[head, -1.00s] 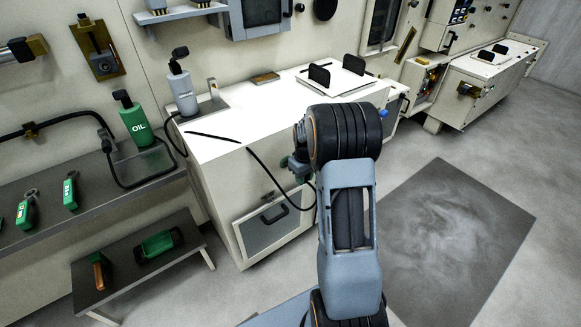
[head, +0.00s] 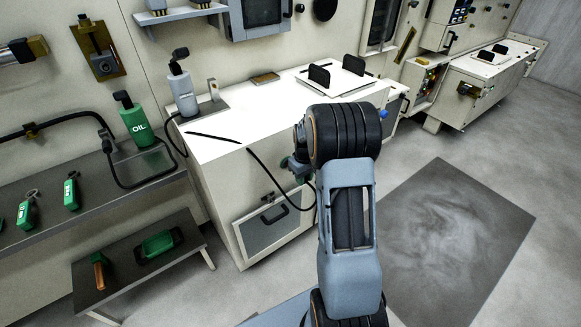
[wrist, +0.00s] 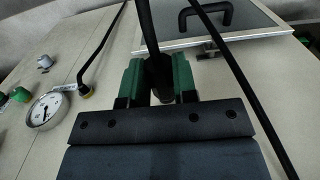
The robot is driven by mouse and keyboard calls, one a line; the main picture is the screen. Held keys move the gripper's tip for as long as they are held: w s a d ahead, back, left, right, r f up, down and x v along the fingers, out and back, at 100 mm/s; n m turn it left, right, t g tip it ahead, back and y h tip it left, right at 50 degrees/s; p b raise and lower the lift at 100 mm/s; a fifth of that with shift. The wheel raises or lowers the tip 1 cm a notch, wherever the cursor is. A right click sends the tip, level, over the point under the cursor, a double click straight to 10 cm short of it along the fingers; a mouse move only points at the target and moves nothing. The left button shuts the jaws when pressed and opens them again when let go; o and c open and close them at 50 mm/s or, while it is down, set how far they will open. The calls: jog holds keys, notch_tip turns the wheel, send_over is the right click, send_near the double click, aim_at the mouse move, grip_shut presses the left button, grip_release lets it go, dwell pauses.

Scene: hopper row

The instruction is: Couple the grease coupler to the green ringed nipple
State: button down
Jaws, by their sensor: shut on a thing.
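My gripper (wrist: 158,82) shows in the wrist view with its two green fingers shut on the grease coupler (wrist: 159,72), a dark cylinder with a black hose rising from it. A pale machine face lies beyond the coupler. A round green fitting (wrist: 20,95) sits at the left edge of the wrist view, apart from the coupler. I cannot tell whether it is the green ringed nipple. The coupler's front end is hidden. In the head view, my arm covers most of the gripper, and no green ringed nipple can be made out.
A white dial gauge (wrist: 46,110), a grey knob (wrist: 45,63) and a yellow-ringed fitting (wrist: 87,91) are left of the gripper. A panel with a black handle (head: 272,214) is on the cabinet front. A black hose (head: 266,174) hangs over the cabinet edge. Green oil bottle (head: 136,122) stands left.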

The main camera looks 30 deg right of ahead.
jog(key=shift+w+a, duration=0.25)
jog(key=shift+w, duration=1.05)
jog(key=c, duration=0.8)
grip_release()
notch_tip(320, 180, up, 14)
jog(key=shift+f+p, duration=0.1)
jog(key=shift+p, duration=0.9)
